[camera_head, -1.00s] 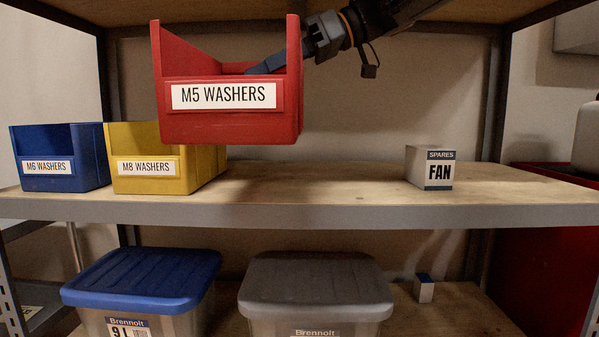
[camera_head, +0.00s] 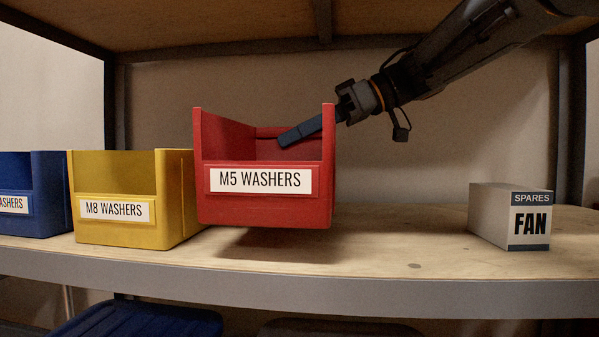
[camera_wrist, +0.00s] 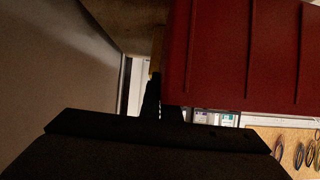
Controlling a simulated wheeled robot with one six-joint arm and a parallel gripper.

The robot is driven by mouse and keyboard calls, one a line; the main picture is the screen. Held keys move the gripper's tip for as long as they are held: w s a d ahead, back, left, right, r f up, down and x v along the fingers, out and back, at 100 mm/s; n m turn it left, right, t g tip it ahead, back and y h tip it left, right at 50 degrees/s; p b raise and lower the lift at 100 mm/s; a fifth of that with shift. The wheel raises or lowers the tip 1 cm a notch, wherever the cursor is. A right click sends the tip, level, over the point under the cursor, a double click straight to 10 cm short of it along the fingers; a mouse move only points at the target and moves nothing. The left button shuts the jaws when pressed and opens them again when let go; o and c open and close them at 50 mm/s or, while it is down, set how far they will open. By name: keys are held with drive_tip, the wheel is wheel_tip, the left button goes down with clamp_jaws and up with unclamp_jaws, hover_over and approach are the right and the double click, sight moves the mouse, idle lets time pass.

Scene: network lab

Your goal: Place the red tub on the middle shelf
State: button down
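The red tub (camera_head: 265,211), labelled M5 WASHERS, hangs upright a little above the middle shelf (camera_head: 380,243), with its shadow on the wood below. My gripper (camera_head: 300,133) reaches in from the upper right, its fingers at the tub's right side; they look shut on the tub's wall, though the grip itself is partly hidden. In the wrist view the red tub (camera_wrist: 235,55) fills the upper right, close to my dark gripper (camera_wrist: 160,100).
A yellow tub (camera_head: 120,230) stands close to the red tub's left, with a blue tub (camera_head: 50,190) beyond it. A white FAN box (camera_head: 492,215) stands at the right. Bare shelf lies between the red tub and that box. The upper shelf (camera_head: 230,45) is overhead.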

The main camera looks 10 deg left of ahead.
sight(296, 157)
wheel_tip(296, 157, down, 4)
drive_tip(key=shift+f+b, duration=0.1)
drive_tip(key=shift+b, duration=0.8)
drive_tip(key=c, duration=2)
unclamp_jaws()
drive_tip(key=p+v, duration=0.3)
drive_tip(key=v, duration=0.9)
drive_tip(key=shift+p, duration=0.4)
